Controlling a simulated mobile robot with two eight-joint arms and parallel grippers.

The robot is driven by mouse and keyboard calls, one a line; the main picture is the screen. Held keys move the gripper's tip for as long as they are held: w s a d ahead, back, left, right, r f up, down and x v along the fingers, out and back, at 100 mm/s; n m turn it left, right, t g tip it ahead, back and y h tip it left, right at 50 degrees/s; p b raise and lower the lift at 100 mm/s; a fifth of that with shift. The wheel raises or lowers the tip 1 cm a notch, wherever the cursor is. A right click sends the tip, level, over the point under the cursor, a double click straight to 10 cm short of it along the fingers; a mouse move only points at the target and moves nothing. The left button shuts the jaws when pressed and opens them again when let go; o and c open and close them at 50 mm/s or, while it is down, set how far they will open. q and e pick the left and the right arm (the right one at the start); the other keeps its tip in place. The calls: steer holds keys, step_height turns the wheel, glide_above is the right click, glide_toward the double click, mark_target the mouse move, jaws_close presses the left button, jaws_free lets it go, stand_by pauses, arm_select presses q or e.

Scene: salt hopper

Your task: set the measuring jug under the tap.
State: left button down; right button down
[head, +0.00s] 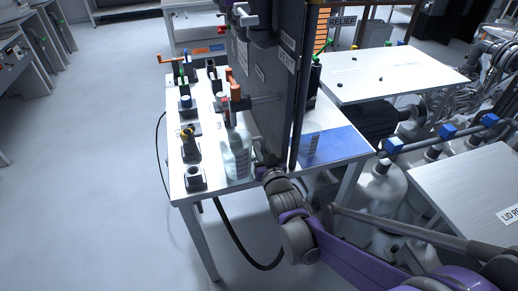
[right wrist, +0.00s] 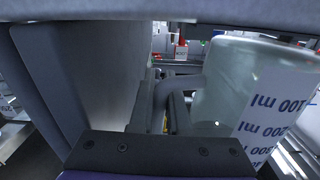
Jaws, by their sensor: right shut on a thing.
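The clear measuring jug (head: 238,158) is upright at the front of the white table, left of the tall dark panel. In the right wrist view the jug (right wrist: 225,95) fills the right side, its blue "ml" markings upside down. My right gripper (head: 260,164) is at the jug's right side, shut on its grey handle (right wrist: 188,85). A fitting with an orange handle (head: 232,84), which looks like the tap, is just above the jug in the head view. I cannot tell whether the jug is directly under it, or whether its base touches the table. My left gripper is not in view.
The dark hopper panel (head: 272,75) stands close right of the jug. Several small holders with coloured tools line the table's left side, including a black holder (head: 195,177) near the front. A blue mat (head: 338,146) lies right of the panel. The left floor is clear.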

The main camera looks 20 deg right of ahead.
steer(key=shift+f, duration=0.4)
steer(key=shift+f, duration=0.2)
steer(key=c, duration=0.9)
jaws_free()
steer(key=shift+r, duration=0.1)
